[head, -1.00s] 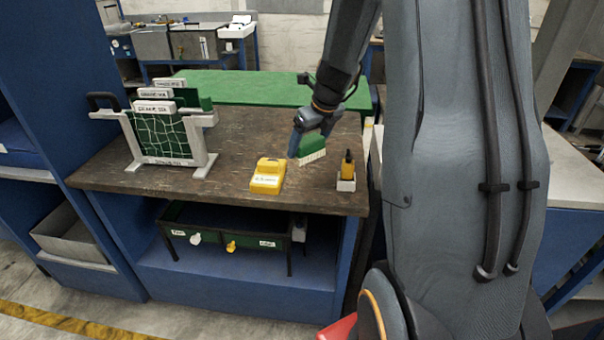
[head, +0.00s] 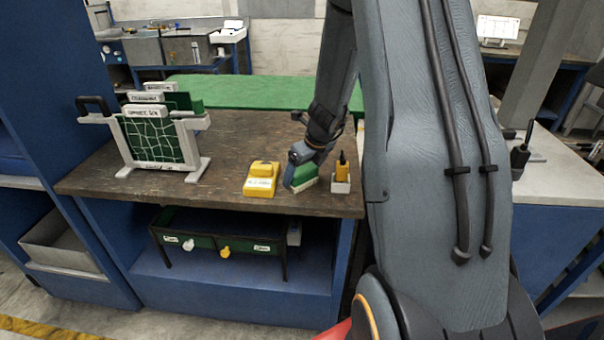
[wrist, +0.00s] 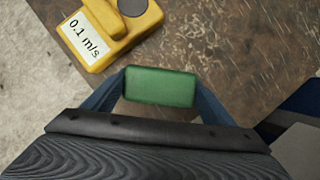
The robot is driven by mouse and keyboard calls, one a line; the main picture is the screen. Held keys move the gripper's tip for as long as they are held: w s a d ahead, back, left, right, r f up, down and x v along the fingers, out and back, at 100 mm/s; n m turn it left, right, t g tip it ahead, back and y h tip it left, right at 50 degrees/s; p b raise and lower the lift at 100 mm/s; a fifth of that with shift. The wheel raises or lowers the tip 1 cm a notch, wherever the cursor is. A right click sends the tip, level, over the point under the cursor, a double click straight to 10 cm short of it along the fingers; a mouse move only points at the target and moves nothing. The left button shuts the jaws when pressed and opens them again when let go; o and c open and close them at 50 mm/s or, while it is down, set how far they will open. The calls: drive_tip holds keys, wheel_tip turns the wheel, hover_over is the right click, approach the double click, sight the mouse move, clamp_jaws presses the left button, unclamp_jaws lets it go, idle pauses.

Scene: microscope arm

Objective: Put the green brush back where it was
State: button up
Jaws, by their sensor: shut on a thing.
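The green brush (head: 305,175) with pale bristles is at the front right of the brown workbench (head: 230,130). My gripper (head: 294,172) is shut on it. The brush is low, close to the bench top, with its bristles downward; I cannot tell whether they touch the wood. In the wrist view the top of the green brush (wrist: 160,87) shows between my two fingers (wrist: 160,95). The brush stands between the yellow block on its left and a small pale holder on its right.
The yellow block (head: 261,180), labelled 0.1 m/s, is close by. The small holder (head: 341,186) contains a yellow-and-black tool. A rack (head: 155,140) with labelled green panels stands at the bench's left. The bench's front edge (head: 230,205) is near. The bench middle is clear.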

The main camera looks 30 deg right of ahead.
drive_tip(key=shift+f, duration=0.15)
drive_tip(key=o, duration=0.9)
drive_tip(key=shift+o, duration=0.2)
drive_tip(key=shift+r, duration=0.4)
drive_tip(key=a+v, duration=0.1)
drive_tip(key=v, duration=1)
drive_tip(key=s+a+n+g, duration=0.1)
drive_tip(key=s+a+n, duration=0.7)
drive_tip(key=n, duration=0.9)
drive_tip(key=s+a+n+g, duration=0.2)
drive_tip(key=s+a+n, duration=0.7)
drive_tip(key=n, duration=0.7)
drive_tip(key=shift+s+f+n+h+p, duration=0.4)
drive_tip(key=shift+s+f, duration=0.1)
drive_tip(key=shift+s, duration=0.25)
